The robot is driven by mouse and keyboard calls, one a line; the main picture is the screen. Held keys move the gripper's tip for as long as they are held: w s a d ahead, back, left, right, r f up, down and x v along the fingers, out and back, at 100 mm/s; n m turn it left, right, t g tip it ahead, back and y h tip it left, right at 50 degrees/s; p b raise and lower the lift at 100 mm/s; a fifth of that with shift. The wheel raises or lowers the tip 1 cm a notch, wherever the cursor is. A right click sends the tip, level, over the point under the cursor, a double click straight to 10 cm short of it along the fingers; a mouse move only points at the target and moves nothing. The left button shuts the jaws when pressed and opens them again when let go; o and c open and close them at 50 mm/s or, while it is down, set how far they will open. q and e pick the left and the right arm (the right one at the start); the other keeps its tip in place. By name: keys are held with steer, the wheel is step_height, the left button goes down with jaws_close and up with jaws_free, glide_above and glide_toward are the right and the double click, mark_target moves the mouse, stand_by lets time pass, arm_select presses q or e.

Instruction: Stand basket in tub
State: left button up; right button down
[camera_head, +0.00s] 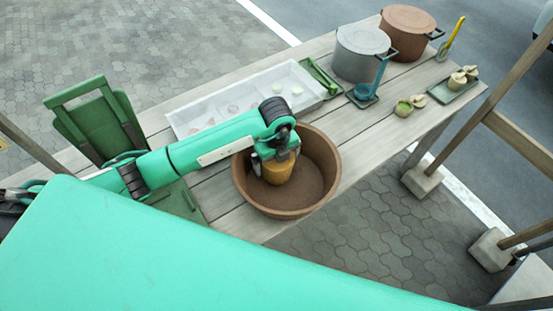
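The tub (324,154) is a wide, round, brown bowl-like vessel on the near edge of the slatted table. The basket (279,173), a small yellow-orange vessel, is within the tub's rim, left of its middle, and looks roughly upright. My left gripper (276,158) points down over the tub with its fingers at the basket's top, and it appears shut on it. The gripper hides the basket's upper part. I cannot tell whether the basket touches the tub's floor. My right gripper is not in view.
A white tray (178,122) with small pieces lies behind my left arm. A grey pot (361,55), a brown pot (408,30), a blue ladle (380,72) and small green trays (456,90) stand farther right. Green folded panels (98,122) are at left. Bare planks lie right of the tub.

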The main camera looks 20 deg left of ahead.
arm_select(q)
steer(key=shift+s+d+r, duration=0.1)
steer(key=shift+r, duration=0.55)
step_height(320, 180, up, 10)
steer(key=shift+f+b, duration=0.1)
steer(key=shift+b, duration=0.7)
steer(key=shift+r, duration=0.75)
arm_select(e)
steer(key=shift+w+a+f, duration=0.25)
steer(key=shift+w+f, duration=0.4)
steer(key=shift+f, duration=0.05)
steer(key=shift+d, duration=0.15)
arm_select(q)
steer(key=shift+f, duration=0.1)
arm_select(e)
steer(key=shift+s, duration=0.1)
